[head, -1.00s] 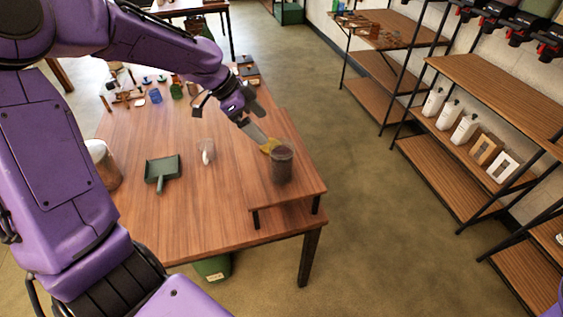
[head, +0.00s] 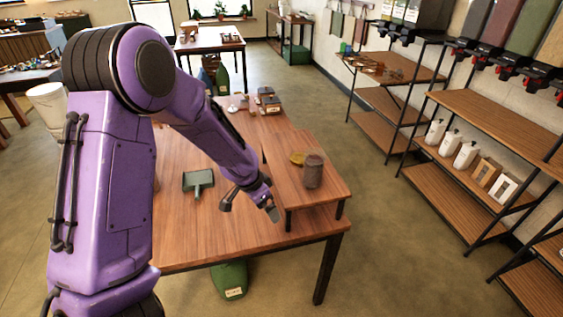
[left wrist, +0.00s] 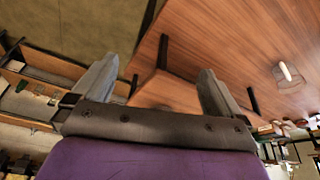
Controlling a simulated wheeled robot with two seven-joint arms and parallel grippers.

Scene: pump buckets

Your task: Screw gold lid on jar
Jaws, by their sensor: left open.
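A dark, greyish-brown jar (head: 313,171) stands upright on the raised wooden shelf at the right of the table. The gold lid (head: 297,158) lies flat on that shelf, just behind and left of the jar. My left gripper (head: 270,209) is at the shelf's left front edge, apart from both jar and lid. In the left wrist view my left gripper (left wrist: 157,80) shows spread fingers with nothing between them. Jar and lid cannot be made out there. My right gripper is not in view.
The raised shelf (head: 325,187) stands on dark legs on the wooden table (head: 200,232). A green bag (head: 230,279) is beneath the table.

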